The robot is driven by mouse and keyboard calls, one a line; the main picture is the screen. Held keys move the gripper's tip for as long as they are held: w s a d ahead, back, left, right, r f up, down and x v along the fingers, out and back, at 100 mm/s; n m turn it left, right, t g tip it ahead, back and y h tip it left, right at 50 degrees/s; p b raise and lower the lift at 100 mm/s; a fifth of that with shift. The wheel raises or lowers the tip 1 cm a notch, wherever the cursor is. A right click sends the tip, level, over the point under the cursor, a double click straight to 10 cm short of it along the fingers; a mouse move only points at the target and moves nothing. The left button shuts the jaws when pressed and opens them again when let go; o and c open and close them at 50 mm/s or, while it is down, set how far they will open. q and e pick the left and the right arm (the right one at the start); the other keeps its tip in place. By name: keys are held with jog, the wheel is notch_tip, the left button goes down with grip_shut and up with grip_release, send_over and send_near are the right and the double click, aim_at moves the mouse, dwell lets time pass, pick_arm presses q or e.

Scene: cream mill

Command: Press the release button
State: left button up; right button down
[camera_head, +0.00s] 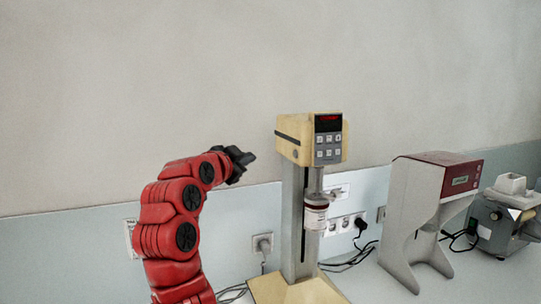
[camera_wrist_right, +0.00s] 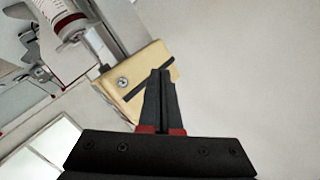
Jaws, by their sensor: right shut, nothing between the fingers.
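The cream mill has a yellow head (camera_head: 295,137) on a grey column, with a red display and several keys on its front. In the right wrist view, the head (camera_wrist_right: 147,75) carries a small round metallic button (camera_wrist_right: 122,82) and a dark slot on its side. I cannot tell for sure that this is the release button. My right gripper (camera_head: 252,157) is shut and empty, in the air left of the head and apart from it. Its fingertips (camera_wrist_right: 163,72) overlap the head's edge in the wrist view. My left gripper is out of view.
A white jar (camera_head: 315,216) is under the mill head, above the yellow base (camera_head: 297,291). A grey and red machine (camera_head: 420,205) and a dark grey device (camera_head: 500,220) stand to the right. Cables and sockets (camera_head: 263,243) are along the wall. The space above the mill is free.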

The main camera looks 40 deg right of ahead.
aim_at(295, 154)
jog(key=shift+s+d, duration=0.1)
jog(key=shift+s, duration=0.1)
jog(key=shift+d, duration=0.15)
jog(key=s+d, duration=0.2)
jog(key=d, duration=0.6)
jog(key=shift+d+b, duration=0.15)
jog(key=shift+b, duration=0.3)
dwell(1.7)
jog(key=shift+s+d+b, duration=0.1)
jog(key=shift+d+b, duration=0.3)
jog(key=shift+b, duration=0.05)
